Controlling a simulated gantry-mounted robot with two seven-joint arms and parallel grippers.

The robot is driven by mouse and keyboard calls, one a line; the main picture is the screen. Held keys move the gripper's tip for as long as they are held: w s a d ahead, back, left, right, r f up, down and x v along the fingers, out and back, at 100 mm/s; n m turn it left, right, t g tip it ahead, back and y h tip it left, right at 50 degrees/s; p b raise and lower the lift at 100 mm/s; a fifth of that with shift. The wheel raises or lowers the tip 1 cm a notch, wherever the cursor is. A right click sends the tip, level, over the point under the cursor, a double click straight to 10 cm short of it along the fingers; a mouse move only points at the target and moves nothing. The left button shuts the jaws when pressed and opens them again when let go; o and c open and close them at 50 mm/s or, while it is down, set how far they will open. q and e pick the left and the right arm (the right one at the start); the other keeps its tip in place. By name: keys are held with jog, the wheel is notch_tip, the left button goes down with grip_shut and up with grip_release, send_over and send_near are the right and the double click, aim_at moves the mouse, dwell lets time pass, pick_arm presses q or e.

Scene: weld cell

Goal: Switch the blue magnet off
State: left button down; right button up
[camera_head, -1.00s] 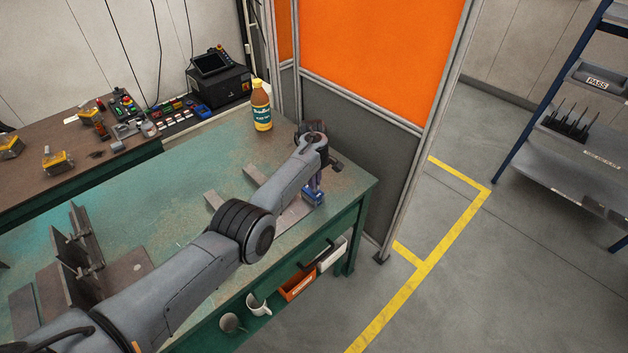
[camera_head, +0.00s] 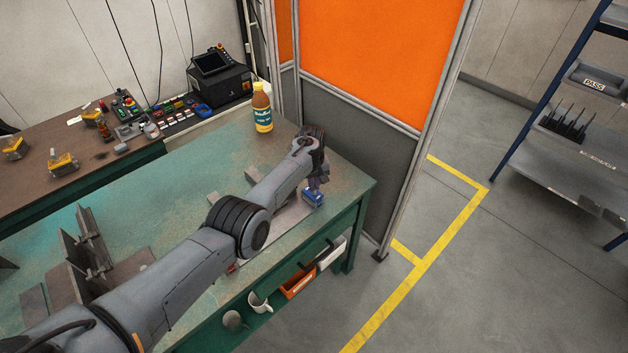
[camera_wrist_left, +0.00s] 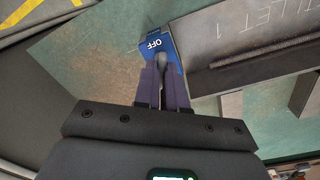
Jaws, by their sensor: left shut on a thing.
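The blue magnet (camera_head: 312,200) sits at the front right corner of the green table, against the end of a grey steel plate. In the left wrist view the magnet (camera_wrist_left: 155,43) shows a white "OFF" mark on its top. My left gripper (camera_head: 316,187) points down over the magnet. In the left wrist view its purple fingers (camera_wrist_left: 162,78) are shut on the magnet's dark knob (camera_wrist_left: 158,62), just beside the "OFF" mark. The fingers hide part of the knob. My right gripper is not in view.
The steel plate (camera_wrist_left: 250,40) beside the magnet carries the writing "FILLET 1". A bottle (camera_head: 262,108) stands at the table's back edge. Steel fixtures (camera_head: 85,250) stand at the left. A grey and orange partition (camera_head: 370,130) rises behind the right end.

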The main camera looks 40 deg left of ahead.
pick_arm(q)
jog(key=m, duration=0.5)
jog(key=shift+m+p, duration=0.3)
jog(key=m, duration=0.2)
jog(key=shift+m, duration=1.8)
jog(key=c, duration=1.2)
grip_release()
